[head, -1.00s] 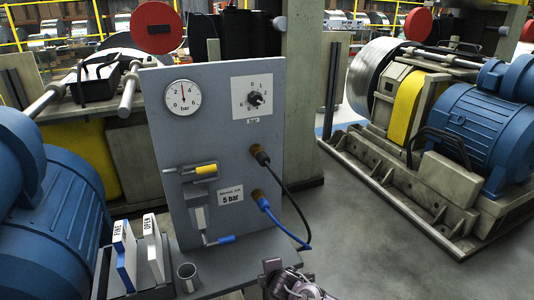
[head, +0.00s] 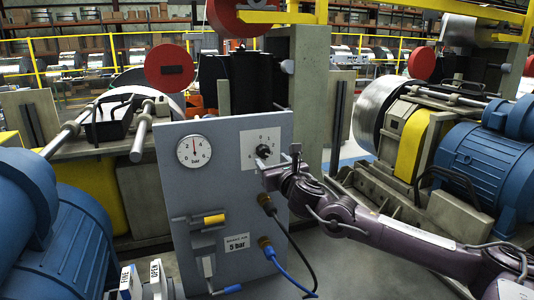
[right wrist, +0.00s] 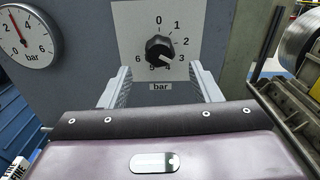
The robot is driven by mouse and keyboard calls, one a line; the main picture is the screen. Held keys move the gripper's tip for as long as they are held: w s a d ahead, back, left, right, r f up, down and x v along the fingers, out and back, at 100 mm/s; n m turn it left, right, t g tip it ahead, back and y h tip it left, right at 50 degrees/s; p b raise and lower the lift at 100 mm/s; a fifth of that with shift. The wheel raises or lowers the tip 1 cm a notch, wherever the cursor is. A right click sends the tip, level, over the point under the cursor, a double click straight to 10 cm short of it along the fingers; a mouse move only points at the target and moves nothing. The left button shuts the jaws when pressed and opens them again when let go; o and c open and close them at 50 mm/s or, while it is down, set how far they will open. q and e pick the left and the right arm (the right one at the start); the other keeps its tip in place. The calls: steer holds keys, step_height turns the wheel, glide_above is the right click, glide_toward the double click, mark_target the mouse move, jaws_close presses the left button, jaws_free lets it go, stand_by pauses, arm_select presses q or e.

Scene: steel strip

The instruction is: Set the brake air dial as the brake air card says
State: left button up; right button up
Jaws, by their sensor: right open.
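The brake air dial (head: 264,151) is a black knob on a white plate on the upright grey panel, numbered 0 to 6. In the right wrist view the knob's (right wrist: 159,51) pale mark points to the lower right, near 3. The brake air card (head: 237,243) reads 5 bar. My right gripper (head: 268,174) is open just in front of the dial plate; in the right wrist view its two fingers (right wrist: 160,86) stand left and right, slightly below the knob, and are not closed on it. My left gripper is not in view.
Below are a yellow-handled lever (head: 214,219), a blue-handled lever (head: 231,289) and two hoses, black (head: 293,240) and blue (head: 287,272). FINE and OPEN signs (head: 155,272) stand lower left.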

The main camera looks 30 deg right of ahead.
mark_target(265, 154)
steer(key=p+x, duration=0.1)
steer(key=x, duration=0.2)
steer(key=shift+w+r, duration=0.2)
steer(key=shift+w, duration=0.15)
steer(key=shift+w+d+f+p, duration=0.15)
steer(key=shift+w+p, duration=0.2)
steer(key=shift+w, duration=0.2)
steer(key=c, duration=1)
